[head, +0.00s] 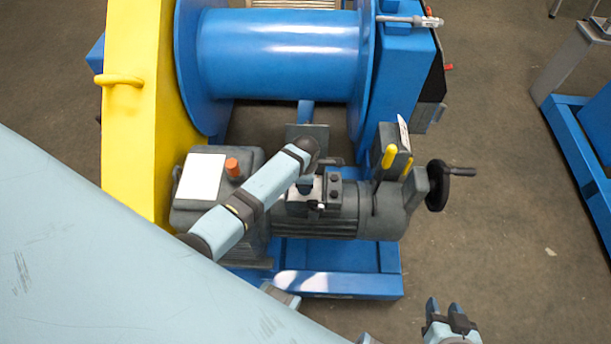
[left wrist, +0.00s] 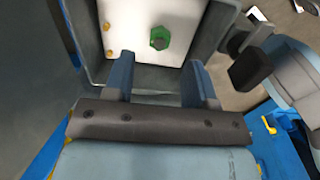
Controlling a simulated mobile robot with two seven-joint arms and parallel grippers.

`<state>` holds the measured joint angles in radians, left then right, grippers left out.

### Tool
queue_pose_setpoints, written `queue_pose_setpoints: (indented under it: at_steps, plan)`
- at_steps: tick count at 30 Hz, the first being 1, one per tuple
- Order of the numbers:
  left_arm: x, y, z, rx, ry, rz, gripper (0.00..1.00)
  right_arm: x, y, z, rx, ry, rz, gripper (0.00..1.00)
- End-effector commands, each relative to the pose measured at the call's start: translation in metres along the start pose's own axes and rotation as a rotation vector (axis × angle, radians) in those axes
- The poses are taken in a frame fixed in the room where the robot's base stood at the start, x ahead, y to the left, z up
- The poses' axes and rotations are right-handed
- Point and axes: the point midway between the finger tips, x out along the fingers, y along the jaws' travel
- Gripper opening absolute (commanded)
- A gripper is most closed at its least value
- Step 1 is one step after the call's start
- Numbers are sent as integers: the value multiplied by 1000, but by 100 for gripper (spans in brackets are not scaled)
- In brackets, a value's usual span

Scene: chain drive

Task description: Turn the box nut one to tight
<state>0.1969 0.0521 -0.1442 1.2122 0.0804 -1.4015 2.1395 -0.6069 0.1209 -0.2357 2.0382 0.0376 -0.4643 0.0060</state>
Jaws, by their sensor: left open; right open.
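In the left wrist view, a green hex nut (left wrist: 160,38) sits on a white panel (left wrist: 178,18) inside a dark grey open box (left wrist: 217,22). My left gripper (left wrist: 160,59) is open, its two blue fingers spread at the panel's near edge. The nut lies beyond the fingertips, roughly in line with the gap, and nothing is between the fingers. I cannot tell the height between fingertips and nut. In the head view my left arm reaches over the grey motor (head: 345,210) and hides the nut. My right gripper (head: 446,308) is open and empty over the floor at lower right.
Brass-coloured screws (left wrist: 137,53) sit in the panel near the nut. A blue drum (head: 280,55) and yellow guard (head: 135,110) stand behind the motor. A black handwheel (head: 440,185) sticks out at right. Floor (head: 510,200) is clear right of the machine.

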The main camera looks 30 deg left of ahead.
Motion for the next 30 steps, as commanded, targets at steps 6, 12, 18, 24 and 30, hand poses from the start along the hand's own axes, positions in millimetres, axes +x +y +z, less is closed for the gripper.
queue_pose_setpoints:
  at_steps: [6, 12, 18, 24, 30]
  plan:
    - [37, 0, -1, 1, 2, 1, 51, 6, 2, 6, 8, -7, 3, 43]
    - [48, 1, 0, 1, 0, 2, 51, 6, 2, 1, 9, 4, 3, 43]
    - [49, 0, 0, 1, 0, 1, 51, 5, 1, -3, 8, 11, 2, 43]
    - [49, 0, 0, 1, 0, 1, 21, 5, 0, -1, 7, 9, -1, 43]
    - [48, 0, 0, 2, 0, 1, 2, 6, 1, 4, 3, -1, -1, 43]
